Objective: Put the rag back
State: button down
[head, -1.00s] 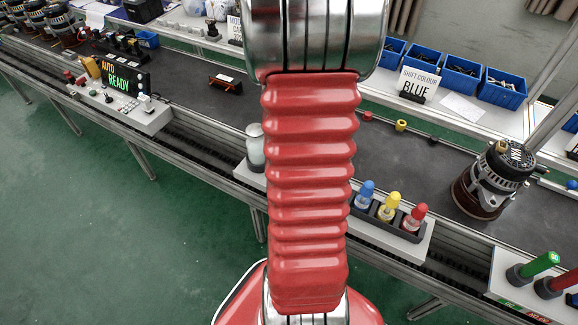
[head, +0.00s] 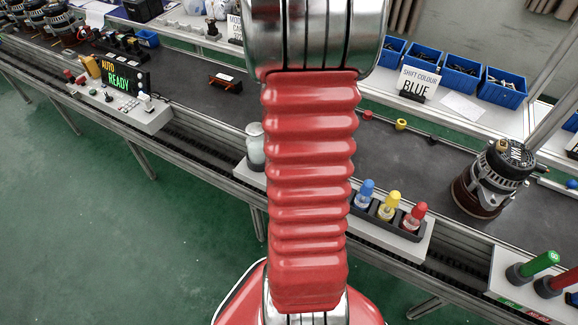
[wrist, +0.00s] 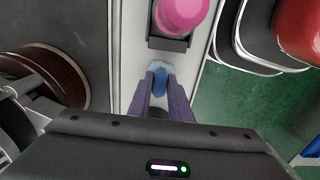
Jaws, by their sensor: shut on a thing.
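My gripper (wrist: 159,92) shows in the wrist view, with its dark purple fingers shut on a small light-blue and darker-blue thing, which looks like the rag (wrist: 162,67). Most of it is hidden between the fingers. It is over or on a pale strip, just below a dark holder (wrist: 168,44) with a pink rounded thing (wrist: 182,12). I cannot tell whether the rag touches the strip. In the head view my own red arm fills the middle, and the gripper and rag are not visible.
An alternator (head: 490,180) stands on the dark belt. A rack of blue-, yellow- and red-capped bottles (head: 388,208) sits at the near edge. A pale jar (head: 255,148) stands left of my arm. Blue bins (head: 461,78) and a "SHIFT COLOUR BLUE" sign (head: 415,83) line the back.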

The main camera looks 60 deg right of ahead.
jog(key=shift+f, duration=0.1)
jog(key=c, duration=1.5)
grip_release()
jog(key=shift+a, duration=0.1)
jog(key=shift+c, duration=0.2)
notch_tip(320, 180, up, 14)
jog(key=shift+m, duration=0.3)
